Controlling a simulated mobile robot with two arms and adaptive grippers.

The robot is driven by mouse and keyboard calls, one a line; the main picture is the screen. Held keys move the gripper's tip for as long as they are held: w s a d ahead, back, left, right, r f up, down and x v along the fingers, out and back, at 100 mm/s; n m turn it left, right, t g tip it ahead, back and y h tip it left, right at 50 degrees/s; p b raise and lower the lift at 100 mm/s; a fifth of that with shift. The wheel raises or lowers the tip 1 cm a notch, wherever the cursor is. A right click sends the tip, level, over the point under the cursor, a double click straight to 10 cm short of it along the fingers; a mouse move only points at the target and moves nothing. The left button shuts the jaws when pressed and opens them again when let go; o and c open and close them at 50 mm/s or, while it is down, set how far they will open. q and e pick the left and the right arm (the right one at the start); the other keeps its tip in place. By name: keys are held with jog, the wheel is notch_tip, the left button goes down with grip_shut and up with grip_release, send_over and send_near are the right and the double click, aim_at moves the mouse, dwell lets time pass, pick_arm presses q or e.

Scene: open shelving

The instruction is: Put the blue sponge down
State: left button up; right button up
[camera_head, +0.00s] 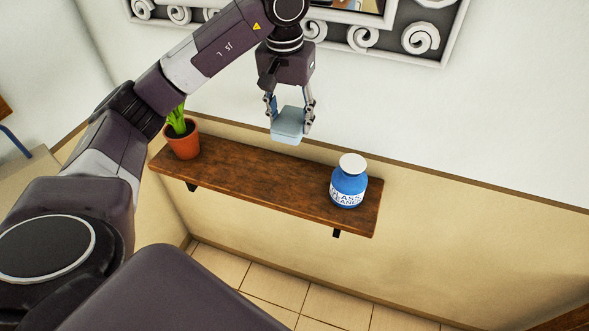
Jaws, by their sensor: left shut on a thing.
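My left gripper (289,113) comes in from the upper left and points down. It is shut on the light blue sponge (288,126), with one finger on each side of it. The sponge appears above the middle of the brown wooden wall shelf (255,183); the exact gap between sponge and shelf is hard to judge. My right gripper is not in view.
A potted plant (182,145) in a terracotta pot stands at the shelf's left end. A blue glass cleaner bottle (349,186) with a white cap stands near its right end. The shelf between them is clear. An ornate framed mirror (420,37) hangs above.

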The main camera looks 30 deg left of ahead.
pick_arm(q)
jog(key=p, duration=0.3)
send_over(291, 180)
jog(key=f, duration=1.3)
jog(key=shift+s+d+f, duration=0.15)
jog(key=shift+s, duration=0.15)
notch_tip(291, 180, down, 4)
jog(key=shift+r+p, duration=0.1)
jog(key=shift+p, duration=0.4)
jog(key=shift+f, duration=0.2)
jog(key=o, duration=1)
jog(key=shift+w, duration=0.1)
